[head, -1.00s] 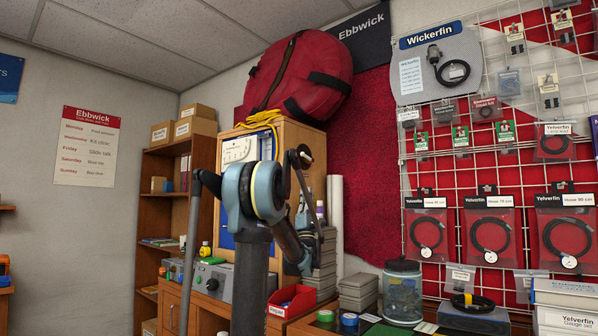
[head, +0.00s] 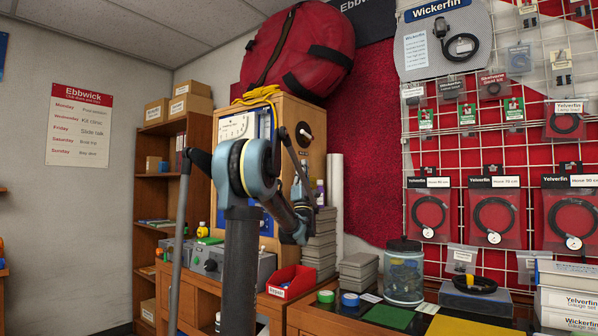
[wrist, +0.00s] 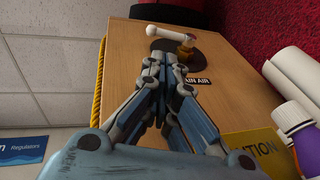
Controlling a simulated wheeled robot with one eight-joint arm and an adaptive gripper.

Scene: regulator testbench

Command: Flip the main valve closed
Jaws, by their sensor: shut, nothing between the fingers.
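The main valve (wrist: 160,30) has a pale lever and a brass-coloured hub on a dark round plate. It is on the side of a wooden cabinet, near a partly hidden label ending in "AIN AIR" (wrist: 195,80). In the head view the valve's dark plate (head: 304,132) shows on the cabinet's right face. My gripper (wrist: 166,74) is shut and empty, its fingertips overlapping the plate's near edge in the wrist view. I cannot tell whether they touch it. In the head view my gripper (head: 308,195) is below the valve, partly hidden by my arm.
The cabinet (head: 292,110) carries a red bag (head: 300,50) and yellow hose. Grey boxes (head: 320,245) are stacked beside it, with a red bin (head: 291,282) in front.

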